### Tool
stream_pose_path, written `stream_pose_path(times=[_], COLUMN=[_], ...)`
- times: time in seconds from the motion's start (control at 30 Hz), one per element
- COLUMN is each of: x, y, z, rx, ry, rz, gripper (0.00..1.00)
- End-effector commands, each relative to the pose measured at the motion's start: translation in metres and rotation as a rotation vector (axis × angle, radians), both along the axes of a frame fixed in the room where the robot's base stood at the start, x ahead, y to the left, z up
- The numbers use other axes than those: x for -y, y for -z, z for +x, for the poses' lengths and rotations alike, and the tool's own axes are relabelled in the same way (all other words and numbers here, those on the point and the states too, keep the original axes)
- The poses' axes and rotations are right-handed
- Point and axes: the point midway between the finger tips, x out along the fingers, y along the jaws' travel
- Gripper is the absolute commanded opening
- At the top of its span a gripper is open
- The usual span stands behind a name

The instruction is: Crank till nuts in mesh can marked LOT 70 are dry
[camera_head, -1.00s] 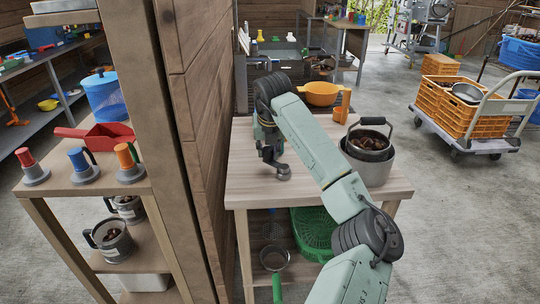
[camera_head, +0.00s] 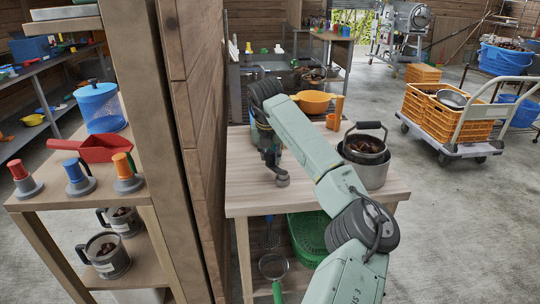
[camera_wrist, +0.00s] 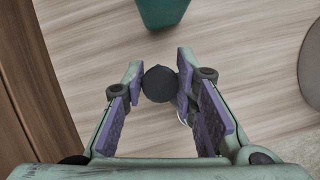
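My gripper (camera_wrist: 160,84) is low over the wooden table. Its purple-padded fingers close on both sides of a dark round knob (camera_wrist: 160,84). A teal, rounded body (camera_wrist: 162,12) stands just beyond the knob; my arm mostly hides it in the head view. A grey pot (camera_head: 376,178) on the table's right has a dark-handled container (camera_head: 366,157) of brown nuts in its mouth. Two grey cans with pale labels, a front one (camera_head: 106,262) and a rear one (camera_head: 120,219), hold nuts on the left lower shelf. I cannot read LOT 70 anywhere.
A wooden partition (camera_head: 208,150) stands close left of the table (camera_head: 245,195). An orange colander (camera_head: 314,103) and cup (camera_head: 332,121) stand at the back.

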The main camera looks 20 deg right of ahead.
Motion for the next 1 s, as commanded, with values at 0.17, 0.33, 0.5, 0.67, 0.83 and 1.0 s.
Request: stream_pose_path(times=[0.17,0.33,0.5,0.67,0.83,1.0], x=[0.0,0.0,0.0,-0.001,-0.006,-0.013], y=[0.0,0.0,0.0,-0.007,-0.036,-0.07], z=[0.0,-0.001,-0.001,-0.003,-0.013,-0.026], rx=[-0.001,-0.002,-0.003,-0.002,0.0,0.0], ry=[0.0,0.0,0.0,0.0,0.001,0.0], rz=[0.0,0.0,0.001,0.0,-0.002,-0.002], gripper=[0.39,0.46,0.46,0.46,0.46,0.46])
